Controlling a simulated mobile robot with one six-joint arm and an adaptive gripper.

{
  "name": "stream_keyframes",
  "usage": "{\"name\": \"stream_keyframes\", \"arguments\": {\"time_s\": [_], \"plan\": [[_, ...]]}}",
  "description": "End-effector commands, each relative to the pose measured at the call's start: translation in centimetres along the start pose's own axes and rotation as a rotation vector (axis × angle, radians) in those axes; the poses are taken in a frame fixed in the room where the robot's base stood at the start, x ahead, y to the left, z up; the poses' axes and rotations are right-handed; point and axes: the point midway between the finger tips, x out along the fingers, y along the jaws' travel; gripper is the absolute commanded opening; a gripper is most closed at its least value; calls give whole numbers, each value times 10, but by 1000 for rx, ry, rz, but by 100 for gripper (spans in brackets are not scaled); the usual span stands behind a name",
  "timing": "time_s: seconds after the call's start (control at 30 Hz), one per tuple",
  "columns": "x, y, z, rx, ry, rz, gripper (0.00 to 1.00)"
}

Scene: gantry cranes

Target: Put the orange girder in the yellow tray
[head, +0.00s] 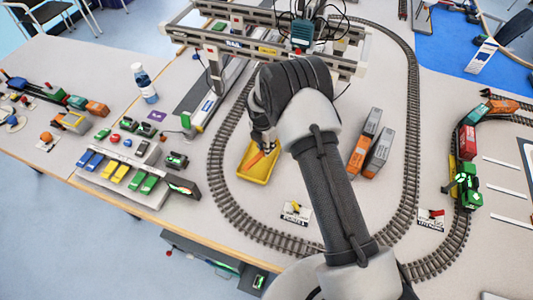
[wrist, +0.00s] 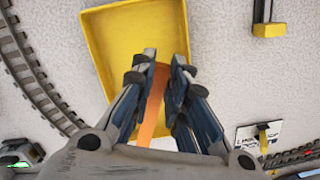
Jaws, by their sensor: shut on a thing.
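The yellow tray (head: 255,176) lies on the table inside the loop of track in the head view. It fills the upper middle of the wrist view (wrist: 130,32). My gripper (head: 263,145) is over the tray's far end and points down at it. In the wrist view its fingers (wrist: 164,62) are shut on the orange girder (wrist: 153,110), which shows between them over the tray. The fingers hide part of the girder. I cannot tell whether the girder touches the tray floor.
Toy track (head: 222,190) curves around the tray. Grey and orange wagons (head: 369,145) stand to the right, and a grey gantry crane (head: 265,45) stands behind. A small sign (head: 295,213) is in front. A rack of toy cars (head: 125,173) stands left.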

Motion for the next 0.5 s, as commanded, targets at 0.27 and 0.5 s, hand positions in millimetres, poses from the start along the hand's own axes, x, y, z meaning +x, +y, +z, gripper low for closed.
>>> {"name": "stream_keyframes", "arguments": {"time_s": [0.27,0.5], "plan": [[39,0,-5,1,1,-1,0],[40,0,-5,1,0,0,0]]}}
